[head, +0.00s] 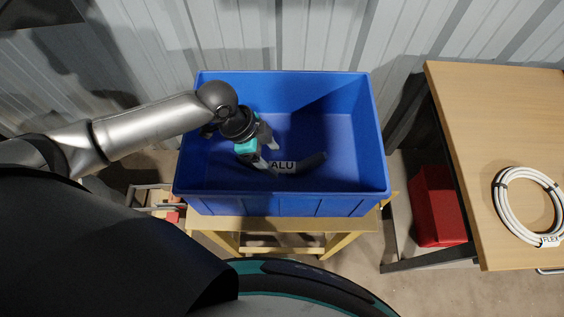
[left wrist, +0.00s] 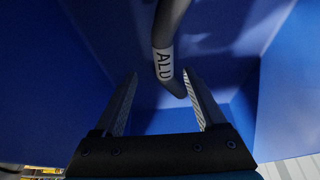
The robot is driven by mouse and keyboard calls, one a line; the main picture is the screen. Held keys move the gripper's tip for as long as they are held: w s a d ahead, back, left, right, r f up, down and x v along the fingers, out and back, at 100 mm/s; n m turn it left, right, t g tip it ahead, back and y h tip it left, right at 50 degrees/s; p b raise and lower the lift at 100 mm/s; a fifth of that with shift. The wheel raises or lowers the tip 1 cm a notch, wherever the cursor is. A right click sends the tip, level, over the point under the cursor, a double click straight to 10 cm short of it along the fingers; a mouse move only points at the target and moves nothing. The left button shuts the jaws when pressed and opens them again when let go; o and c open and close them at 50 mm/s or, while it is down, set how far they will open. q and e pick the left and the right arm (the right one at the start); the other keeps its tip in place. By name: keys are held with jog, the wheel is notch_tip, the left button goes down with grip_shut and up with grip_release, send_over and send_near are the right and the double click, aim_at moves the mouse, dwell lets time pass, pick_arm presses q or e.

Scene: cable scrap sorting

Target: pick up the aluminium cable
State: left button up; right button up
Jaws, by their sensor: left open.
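The aluminium cable (head: 316,160) is a short dark curved piece with a white ALU label, inside the blue bin (head: 350,182). My left gripper (head: 267,150) reaches down into the bin at the cable's left part. In the left wrist view the cable (left wrist: 171,22) comes in from the top, and its lower end shows in the gap between the open fingers of my left gripper (left wrist: 162,82). I cannot tell whether a finger touches it. In the head view the gripper partly hides the cable's left end. My right gripper is not in view.
The bin's high walls surround the gripper, and it stands on a yellow-edged wooden stand (head: 228,222). A wooden table (head: 500,115) at the right carries a white cable coil (head: 507,208) labelled FLEX. A red box (head: 437,205) is below it. The bin floor's right side is clear.

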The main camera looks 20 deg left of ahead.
aim_at(281, 165)
pick_arm(q)
jog(key=x, duration=0.3)
jog(key=b+x, duration=0.1)
jog(key=x, duration=0.1)
jog(key=shift+w+a, duration=0.1)
jog(key=shift+w, duration=0.2)
grip_shut()
dwell(0.5)
